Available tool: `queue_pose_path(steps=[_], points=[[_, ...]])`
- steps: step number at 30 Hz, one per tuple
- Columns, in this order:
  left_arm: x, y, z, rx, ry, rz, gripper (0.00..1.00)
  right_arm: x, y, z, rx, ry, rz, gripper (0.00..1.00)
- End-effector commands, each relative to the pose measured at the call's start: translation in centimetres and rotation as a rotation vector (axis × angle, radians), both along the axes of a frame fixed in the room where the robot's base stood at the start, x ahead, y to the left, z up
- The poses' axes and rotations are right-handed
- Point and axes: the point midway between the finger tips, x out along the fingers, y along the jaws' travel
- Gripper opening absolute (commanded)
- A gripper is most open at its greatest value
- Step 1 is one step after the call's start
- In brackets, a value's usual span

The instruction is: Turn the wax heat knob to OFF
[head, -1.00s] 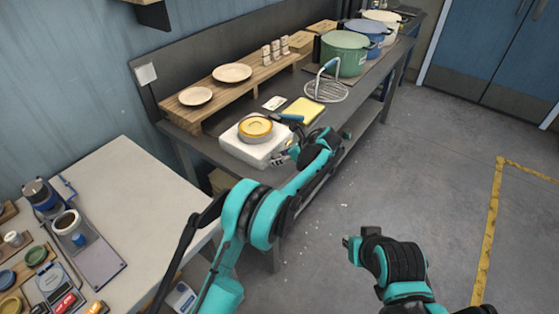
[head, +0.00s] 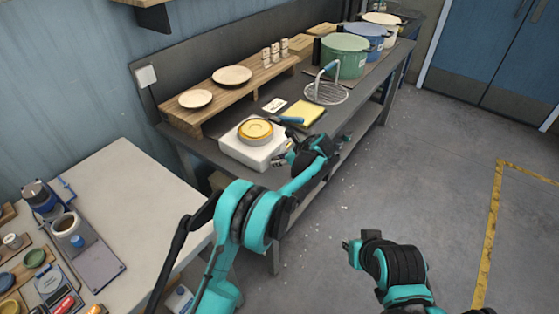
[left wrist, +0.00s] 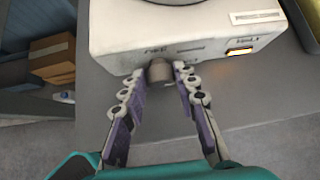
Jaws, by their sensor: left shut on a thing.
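The white wax heater (head: 247,151) stands on the dark bench with a round pan of yellow wax (head: 254,130) on top. In the left wrist view its front face (left wrist: 206,46) shows a grey-brown round knob (left wrist: 160,71) and, to the right, a lit orange switch (left wrist: 239,51). My left gripper (head: 281,160) is at the heater's front. In the left wrist view its fingers (left wrist: 159,76) are shut on the knob, one on each side. The knob's pointer and markings are too small to read. My right gripper (head: 352,250) hangs over open floor, and its fingers are unclear.
A wooden shelf with plates (head: 232,75) stands behind. Large pots (head: 344,56) stand farther along the bench. A white table (head: 135,185) is at the left.

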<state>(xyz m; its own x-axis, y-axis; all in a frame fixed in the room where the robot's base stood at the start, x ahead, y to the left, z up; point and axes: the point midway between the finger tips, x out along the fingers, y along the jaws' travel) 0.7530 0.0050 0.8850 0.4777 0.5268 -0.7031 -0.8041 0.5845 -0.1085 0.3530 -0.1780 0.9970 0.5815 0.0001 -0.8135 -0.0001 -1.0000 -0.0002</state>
Motion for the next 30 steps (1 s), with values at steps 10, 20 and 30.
queue_pose_path(steps=[10, 20, 30], points=[[-0.4, 0.3, -0.2, -0.151, -0.208, -0.001, 0.0, 0.0, 0.0, -0.8, 0.0, 0.0, 0.0, 0.15], [-0.5, 0.4, -0.3, -0.262, -0.36, 0.001, 0.0, 0.0, 0.0, -1.7, 0.0, 0.0, 0.0, 0.15], [-0.6, 0.4, -0.3, -0.301, -0.413, 0.001, 0.0, 0.0, 0.0, -2.0, 0.0, 0.0, 0.0, 0.15]])
